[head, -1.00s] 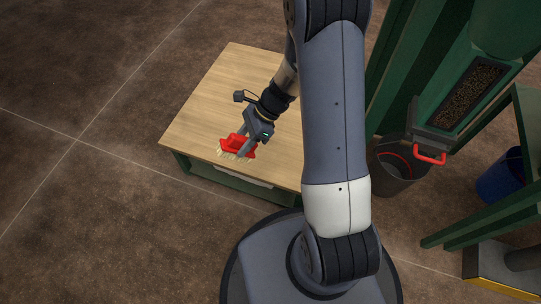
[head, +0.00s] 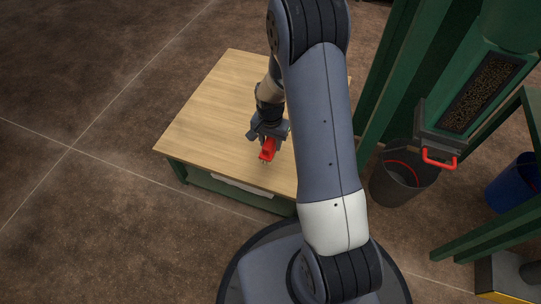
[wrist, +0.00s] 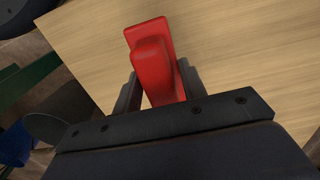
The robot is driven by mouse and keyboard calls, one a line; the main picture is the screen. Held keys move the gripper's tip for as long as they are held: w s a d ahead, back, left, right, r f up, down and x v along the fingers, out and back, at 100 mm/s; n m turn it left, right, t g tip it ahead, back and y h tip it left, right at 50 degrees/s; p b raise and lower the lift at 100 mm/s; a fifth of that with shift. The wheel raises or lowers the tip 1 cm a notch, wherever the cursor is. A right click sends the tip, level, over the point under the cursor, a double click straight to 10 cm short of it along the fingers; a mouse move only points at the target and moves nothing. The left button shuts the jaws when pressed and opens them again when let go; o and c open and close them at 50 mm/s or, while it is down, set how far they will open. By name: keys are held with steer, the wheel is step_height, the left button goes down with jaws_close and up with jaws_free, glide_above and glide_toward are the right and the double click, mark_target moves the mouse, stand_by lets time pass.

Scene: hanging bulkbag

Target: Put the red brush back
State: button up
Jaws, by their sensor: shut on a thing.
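The red brush (head: 267,149) is held in my gripper (head: 270,141) above the wooden table top (head: 207,112), near its front edge in the head view. Pale bristle tips show below its red body. In the wrist view the red brush (wrist: 150,62) stands between the two dark fingers of my gripper (wrist: 157,84), which are shut on it. Its bristles are hidden in the wrist view. I cannot tell how high it is above the table.
A green frame stands to the right, with a dark bucket (head: 398,182) under a chute with a red handle (head: 439,160). A blue bucket (head: 516,187) is at the far right. The table's left part is clear.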

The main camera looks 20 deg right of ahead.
mark_target(270, 139)
step_height(270, 139, down, 6)
steer(key=shift+r+b, duration=0.15)
steer(key=shift+b, duration=0.8)
steer(key=shift+c, duration=0.3)
steer(key=o, duration=0.9)
steer(key=shift+o, duration=0.2)
step_height(270, 139, up, 12)
steer(key=p, duration=0.5)
